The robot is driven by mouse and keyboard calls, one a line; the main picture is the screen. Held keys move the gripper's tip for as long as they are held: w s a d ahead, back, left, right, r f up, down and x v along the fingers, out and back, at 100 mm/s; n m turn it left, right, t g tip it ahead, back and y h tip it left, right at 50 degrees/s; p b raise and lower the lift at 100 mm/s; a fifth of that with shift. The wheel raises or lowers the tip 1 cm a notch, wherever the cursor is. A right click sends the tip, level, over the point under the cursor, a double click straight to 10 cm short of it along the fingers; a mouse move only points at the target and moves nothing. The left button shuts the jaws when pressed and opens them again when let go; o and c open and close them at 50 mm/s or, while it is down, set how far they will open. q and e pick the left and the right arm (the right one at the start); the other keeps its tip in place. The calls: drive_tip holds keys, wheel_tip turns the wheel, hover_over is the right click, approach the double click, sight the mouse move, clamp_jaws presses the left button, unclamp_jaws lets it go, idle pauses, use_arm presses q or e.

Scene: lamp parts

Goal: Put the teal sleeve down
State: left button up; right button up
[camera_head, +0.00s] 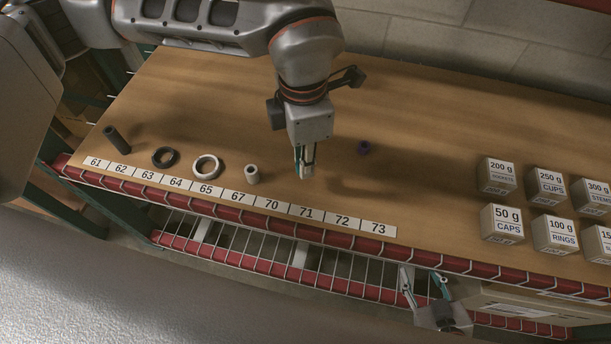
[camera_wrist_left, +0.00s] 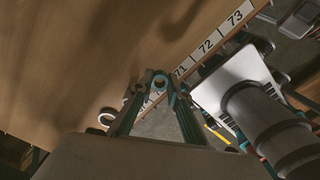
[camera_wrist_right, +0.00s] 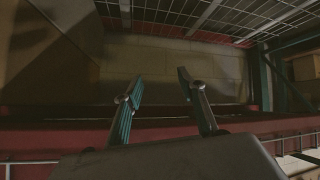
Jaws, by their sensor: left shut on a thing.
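My left gripper (camera_head: 304,168) comes in from above, over the table's front part behind labels 70 and 71. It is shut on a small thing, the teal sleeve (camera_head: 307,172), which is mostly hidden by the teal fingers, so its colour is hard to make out. In the left wrist view the fingertips (camera_wrist_left: 160,86) are close together, with the label strip beyond them. I cannot tell whether the sleeve touches the table. My right gripper (camera_head: 425,290) is open and empty, low in front of the table edge; its spread fingers show in the right wrist view (camera_wrist_right: 160,88).
Labelled boxes (camera_head: 502,223) stand at right.

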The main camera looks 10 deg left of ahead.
sight(304, 189)
use_arm(q)
wheel_tip(304, 189, down, 3)
drive_tip(key=shift+s, duration=0.1)
drive_tip(key=shift+f, duration=0.3)
wheel_tip(304, 189, down, 4)
drive_tip(key=shift+r+b, duration=0.1)
drive_tip(key=shift+b, duration=0.6)
drive_tip(key=shift+f, duration=0.35)
drive_tip(key=shift+r, duration=0.1)
use_arm(e)
drive_tip(key=shift+w+a+r, duration=0.15)
drive_tip(key=shift+a+r, duration=0.05)
drive_tip(key=shift+a, duration=0.25)
use_arm(q)
drive_tip(key=o, duration=0.8)
use_arm(e)
drive_tip(key=shift+d+f, duration=0.15)
drive_tip(key=shift+f, duration=0.05)
